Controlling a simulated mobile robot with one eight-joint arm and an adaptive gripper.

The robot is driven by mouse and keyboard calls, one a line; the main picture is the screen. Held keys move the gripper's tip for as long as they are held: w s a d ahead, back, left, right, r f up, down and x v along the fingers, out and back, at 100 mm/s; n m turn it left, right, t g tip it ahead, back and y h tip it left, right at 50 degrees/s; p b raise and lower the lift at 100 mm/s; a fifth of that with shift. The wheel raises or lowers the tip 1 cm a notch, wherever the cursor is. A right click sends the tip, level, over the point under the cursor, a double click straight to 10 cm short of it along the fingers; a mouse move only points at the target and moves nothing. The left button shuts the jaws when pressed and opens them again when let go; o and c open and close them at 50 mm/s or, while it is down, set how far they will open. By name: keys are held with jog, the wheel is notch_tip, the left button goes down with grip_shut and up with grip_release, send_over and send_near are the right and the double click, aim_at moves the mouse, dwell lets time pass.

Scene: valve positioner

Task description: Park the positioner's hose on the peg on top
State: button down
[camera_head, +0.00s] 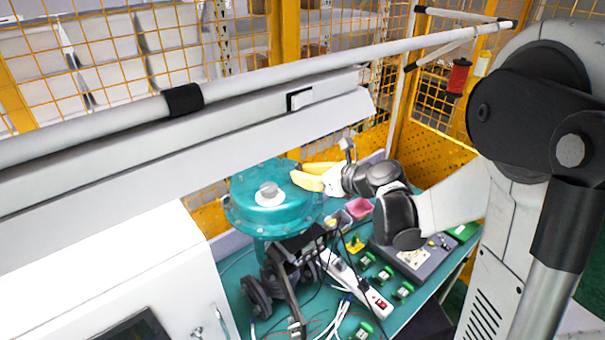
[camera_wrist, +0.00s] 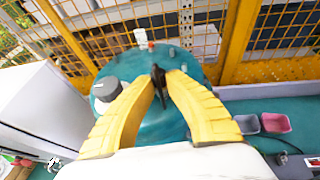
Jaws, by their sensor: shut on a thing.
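The teal positioner (camera_head: 245,215) stands on the bench, with a grey round knob (camera_head: 268,193) on its top. In the wrist view its round teal top (camera_wrist: 140,65) lies below my fingers, with the grey knob (camera_wrist: 106,88) at left and several small upright pegs, such as one grey stub (camera_wrist: 171,52), near its far side. My gripper (camera_head: 300,178) has yellow fingers and is over the right side of the top. In the wrist view my gripper (camera_wrist: 160,82) is shut on a thin dark piece, apparently the hose (camera_wrist: 157,73). The rest of the hose is hidden.
A white cabinet (camera_head: 120,270) stands at left. A yellow mesh fence (camera_head: 330,50) runs behind. Pink (camera_head: 359,208) and grey bins, green modules (camera_head: 403,290), a white power strip (camera_head: 362,287) and loose cables crowd the bench right of the positioner.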

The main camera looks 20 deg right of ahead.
jog(key=shift+f, duration=0.3)
jog(key=c, duration=1.4)
grip_release()
jog(key=v, duration=1.2)
jog(key=s+a+f+n+g+h+b, duration=0.1)
jog(key=s+f+n+b, duration=0.4)
jog(key=f+n+b, duration=0.5)
jog(key=s+a+f+n+g+h+b, duration=0.2)
jog(key=s+f+n+b, duration=0.4)
jog(key=f+n+b, duration=0.4)
jog(key=s+a+f+n+g+h+b, duration=0.1)
jog(key=s+a+f+n+h+b, duration=0.2)
jog(key=s+f+n+b, duration=0.3)
notch_tip(320, 180, down, 9)
jog(key=shift+a+r+n+g+h+b, duration=0.1)
jog(key=shift+n+g+h+b, duration=0.1)
jog(key=shift+n+b, duration=1.05)
jog(key=shift+a+n+g+h+b, duration=0.15)
jog(key=shift+n+b, duration=0.6)
jog(key=shift+b, duration=0.95)
